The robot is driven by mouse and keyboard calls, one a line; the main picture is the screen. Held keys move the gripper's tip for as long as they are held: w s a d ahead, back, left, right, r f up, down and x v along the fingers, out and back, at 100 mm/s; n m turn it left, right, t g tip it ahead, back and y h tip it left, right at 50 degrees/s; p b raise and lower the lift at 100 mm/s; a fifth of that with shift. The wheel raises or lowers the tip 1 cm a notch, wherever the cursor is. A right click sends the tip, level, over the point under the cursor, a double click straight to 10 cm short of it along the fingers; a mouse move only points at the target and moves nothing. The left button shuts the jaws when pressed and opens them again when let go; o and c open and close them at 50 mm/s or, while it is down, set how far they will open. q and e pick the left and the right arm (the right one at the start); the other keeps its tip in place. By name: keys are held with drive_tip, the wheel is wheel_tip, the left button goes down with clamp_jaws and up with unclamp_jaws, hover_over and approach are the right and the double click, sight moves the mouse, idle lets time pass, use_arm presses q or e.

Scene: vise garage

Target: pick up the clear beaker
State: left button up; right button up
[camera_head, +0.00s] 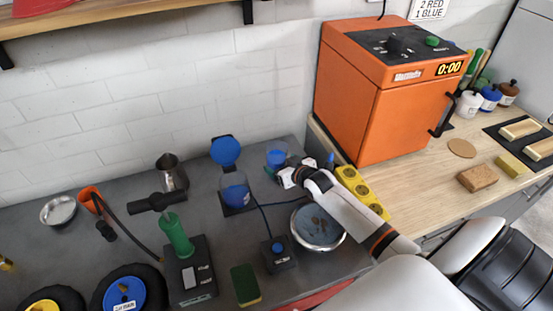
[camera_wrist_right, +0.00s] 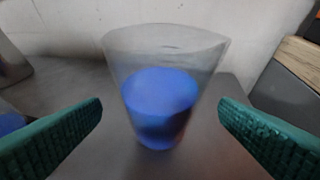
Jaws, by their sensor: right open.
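The clear beaker (camera_head: 277,155) stands upright at the back of the grey bench, near the wall, with blue contents in its lower part. It also shows in the right wrist view (camera_wrist_right: 160,95), centred ahead and between the fingers. My right gripper (camera_head: 279,173) is just in front of it in the head view and partly covers its lower side. In the right wrist view its two green-padded fingers (camera_wrist_right: 160,125) are wide apart, with nothing held. I see no finger contact with the beaker. My left gripper is not in view.
A second clear container with blue (camera_head: 235,190) stands to the left, below a blue disc (camera_head: 225,151). A metal pitcher (camera_head: 171,172) is farther left.

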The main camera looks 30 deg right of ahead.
sight(282, 164)
drive_tip(key=x, duration=0.3)
drive_tip(key=shift+f, duration=0.15)
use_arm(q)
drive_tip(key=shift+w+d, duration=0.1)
use_arm(e)
drive_tip(key=shift+c, duration=1.4)
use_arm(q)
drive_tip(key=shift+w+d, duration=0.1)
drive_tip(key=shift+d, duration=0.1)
use_arm(e)
drive_tip(key=c, duration=0.9)
drive_tip(key=shift+r, duration=0.25)
drive_tip(key=shift+s+r, duration=0.15)
wheel_tip(282, 164, up, 11)
use_arm(q)
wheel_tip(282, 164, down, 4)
drive_tip(key=b, duration=0.3)
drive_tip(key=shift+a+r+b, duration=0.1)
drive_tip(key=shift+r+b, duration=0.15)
drive_tip(key=shift+b, duration=0.05)
use_arm(e)
drive_tip(key=s+a, duration=0.2)
drive_tip(key=s, duration=0.7)
drive_tip(key=s+a, duration=0.2)
drive_tip(key=s, duration=0.8)
drive_tip(key=shift+a, duration=0.35)
